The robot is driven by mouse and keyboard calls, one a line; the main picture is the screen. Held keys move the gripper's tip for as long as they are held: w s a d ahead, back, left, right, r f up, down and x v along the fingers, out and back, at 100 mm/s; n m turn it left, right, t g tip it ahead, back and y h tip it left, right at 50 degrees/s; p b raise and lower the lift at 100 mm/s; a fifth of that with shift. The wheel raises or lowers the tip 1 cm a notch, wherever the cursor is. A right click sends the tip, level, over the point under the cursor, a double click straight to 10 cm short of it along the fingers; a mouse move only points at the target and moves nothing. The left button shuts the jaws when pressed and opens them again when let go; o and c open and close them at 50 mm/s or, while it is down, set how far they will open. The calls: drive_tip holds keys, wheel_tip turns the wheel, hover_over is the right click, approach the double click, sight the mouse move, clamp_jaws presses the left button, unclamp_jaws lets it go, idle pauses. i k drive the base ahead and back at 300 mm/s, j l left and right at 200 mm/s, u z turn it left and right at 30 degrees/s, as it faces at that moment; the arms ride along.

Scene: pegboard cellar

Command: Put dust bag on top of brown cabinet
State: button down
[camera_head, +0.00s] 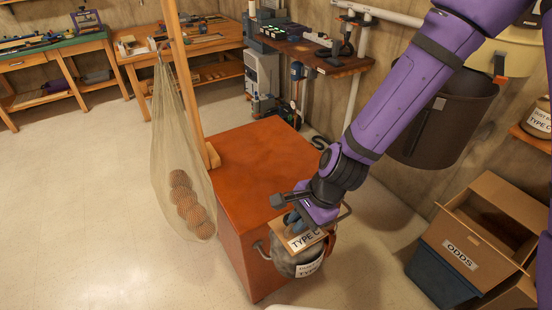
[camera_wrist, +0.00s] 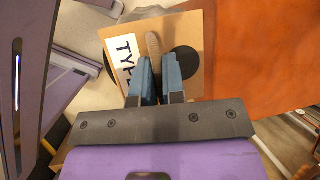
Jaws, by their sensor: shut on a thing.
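The dust bag (camera_head: 296,264) is a grey sack with a cardboard collar marked TYPE C and a label on its front. My gripper (camera_head: 294,224) is shut on its top and holds it upright. In the wrist view, the blue fingers of my gripper (camera_wrist: 158,80) close at the cardboard collar (camera_wrist: 190,30) of the bag. The brown cabinet (camera_head: 255,165) has a flat, bare orange-brown top. The bag overlaps its front right side in the head view; whether they touch cannot be told. The cabinet top (camera_wrist: 270,50) lies right of the collar in the wrist view.
A wooden post stands at the cabinet's back left edge, with a net bag of balls (camera_head: 185,200) hanging beside it. An ODDS box (camera_head: 480,240) and a dark bin (camera_head: 440,125) are at right. Another labelled bag (camera_head: 541,118) sits on a shelf. Floor at left is clear.

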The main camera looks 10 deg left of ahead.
sight(283, 170)
drive_tip(key=i, duration=0.85)
